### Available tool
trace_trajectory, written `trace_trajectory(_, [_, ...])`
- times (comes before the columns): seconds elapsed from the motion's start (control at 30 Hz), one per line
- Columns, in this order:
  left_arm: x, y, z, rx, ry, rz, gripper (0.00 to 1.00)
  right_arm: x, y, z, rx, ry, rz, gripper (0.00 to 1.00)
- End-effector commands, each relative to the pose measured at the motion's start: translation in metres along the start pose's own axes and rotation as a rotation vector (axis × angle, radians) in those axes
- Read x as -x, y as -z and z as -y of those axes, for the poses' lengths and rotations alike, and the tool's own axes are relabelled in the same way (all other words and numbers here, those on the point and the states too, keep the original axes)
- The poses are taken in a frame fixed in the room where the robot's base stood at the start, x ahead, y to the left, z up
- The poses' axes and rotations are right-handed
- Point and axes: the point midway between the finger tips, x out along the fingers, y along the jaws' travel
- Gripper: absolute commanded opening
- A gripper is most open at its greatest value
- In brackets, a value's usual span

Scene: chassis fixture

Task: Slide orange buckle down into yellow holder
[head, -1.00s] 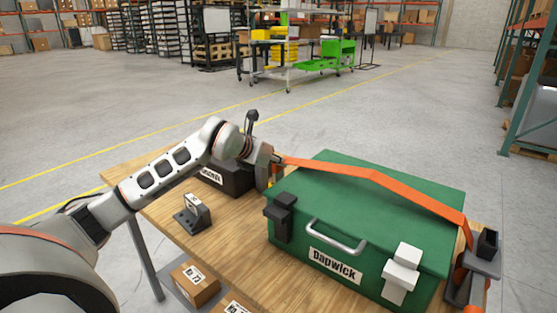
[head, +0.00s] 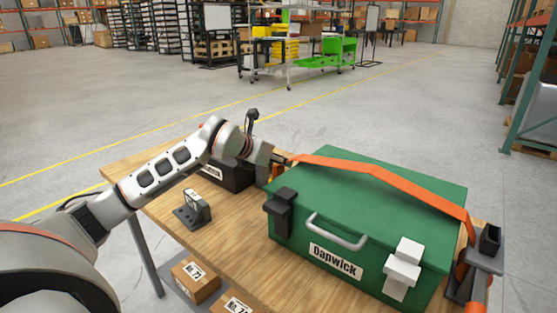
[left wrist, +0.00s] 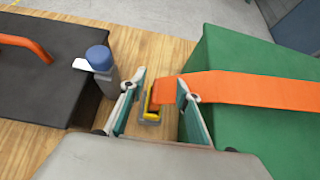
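The orange strap (head: 375,172) lies across the green case (head: 400,210); it also shows in the left wrist view (left wrist: 250,88). Its left end, with the orange buckle (left wrist: 167,92), reaches the small yellow holder (left wrist: 150,104) on the table between the green and black cases. My left gripper (left wrist: 157,92) is open, its fingers apart on either side of the holder and strap end. The strap passes by the right finger. How deep the buckle sits is hard to tell.
A dark block (head: 488,240) stands at the table's right edge. A grey bracket (head: 193,212) stands on the table (head: 235,245), with bare wood around it.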

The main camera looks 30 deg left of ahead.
Motion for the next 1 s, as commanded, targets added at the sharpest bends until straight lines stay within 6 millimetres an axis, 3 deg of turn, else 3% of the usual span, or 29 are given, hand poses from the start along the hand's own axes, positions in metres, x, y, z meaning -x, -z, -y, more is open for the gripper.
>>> trace_trajectory(0.27, [0.013,0.000,-0.001,-0.002,-0.002,0.001,0.32,-0.001,0.000,-0.001,0.002,-0.001,-0.001,0.00])
trace_trajectory(0.7, [0.097,0.001,-0.001,-0.005,-0.003,-0.001,0.32,0.000,0.000,0.000,0.000,0.000,0.000,0.00])
trace_trajectory(1.0, [0.119,0.000,0.000,-0.001,0.000,-0.001,0.32,0.000,0.000,0.000,0.000,0.001,0.000,0.00])
